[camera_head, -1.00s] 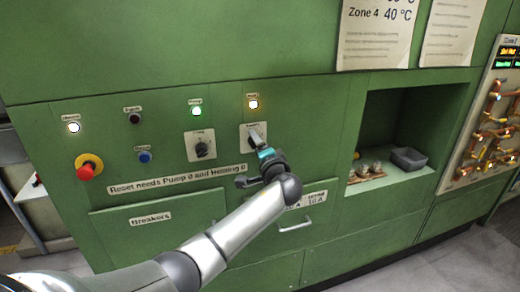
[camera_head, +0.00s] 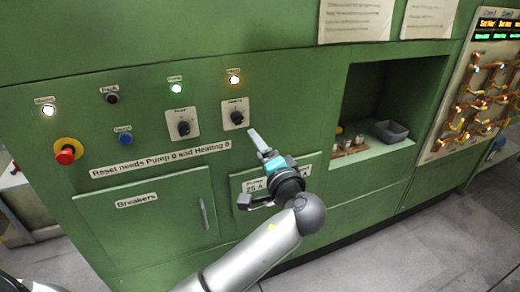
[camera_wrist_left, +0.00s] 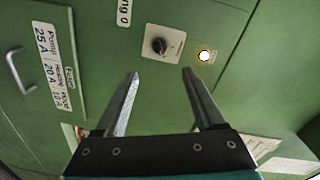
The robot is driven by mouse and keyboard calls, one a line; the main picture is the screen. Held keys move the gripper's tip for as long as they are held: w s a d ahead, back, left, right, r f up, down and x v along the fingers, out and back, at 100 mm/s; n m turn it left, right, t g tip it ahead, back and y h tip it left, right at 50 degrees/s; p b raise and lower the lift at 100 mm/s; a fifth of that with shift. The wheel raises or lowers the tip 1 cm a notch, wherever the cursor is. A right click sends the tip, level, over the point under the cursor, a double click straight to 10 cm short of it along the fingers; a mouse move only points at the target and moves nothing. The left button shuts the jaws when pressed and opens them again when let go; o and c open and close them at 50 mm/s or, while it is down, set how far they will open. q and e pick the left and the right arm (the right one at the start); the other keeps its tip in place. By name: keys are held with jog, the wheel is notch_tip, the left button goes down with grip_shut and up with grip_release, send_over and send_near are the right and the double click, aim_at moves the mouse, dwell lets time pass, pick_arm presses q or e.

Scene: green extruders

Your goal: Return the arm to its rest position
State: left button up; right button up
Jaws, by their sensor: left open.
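My left arm comes in from the lower left of the head view. Its gripper (camera_head: 258,143) hangs in front of the green panel, below and right of the right-hand rotary knob (camera_head: 237,118). In the left wrist view the two fingers (camera_wrist_left: 158,88) are apart with nothing between them. The same knob shows beyond them in the wrist view (camera_wrist_left: 159,46), clear of the fingertips. My right gripper is not in view.
The green cabinet front (camera_head: 60,120) is close. It carries a red emergency button (camera_head: 66,152), a left knob (camera_head: 183,128), lit lamps, and a breakers door (camera_head: 150,220) with a handle. An open niche (camera_head: 385,105) to the right holds a grey bin (camera_head: 390,131).

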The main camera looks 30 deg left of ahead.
pick_arm(q)
jog(key=shift+s+d, duration=0.15)
dwell(0.4)
notch_tip(320, 180, down, 23)
jog(key=s+d+m+g+h+b, duration=0.1)
jog(key=d+m+g+h+b, duration=0.1)
jog(key=m+h, duration=0.25)
jog(key=s+d+f+g+h, duration=0.15)
jog(key=s+f, duration=0.25)
jog(key=f, duration=0.4)
jog(key=s+f+g+h, duration=0.1)
jog(key=s+f+h, duration=0.1)
jog(key=s+f, duration=0.5)
jog(key=s+d+f+n+g+h+b, duration=0.2)
jog(key=s+f+g+h, duration=0.1)
jog(key=s+f, duration=1.05)
jog(key=s+f+n+g, duration=0.1)
jog(key=s+f, duration=0.2)
jog(key=s, duration=0.3)
jog(key=s+f+n+g+h+b, duration=0.1)
jog(key=s+f+n, duration=0.1)
jog(key=s, duration=0.5)
jog(key=s+f+n+g+h, duration=0.1)
jog(key=s+f+n, duration=0.1)
jog(key=s+f, duration=0.3)
jog(key=shift+s+d, duration=0.4)
jog(key=shift+s, duration=0.8)
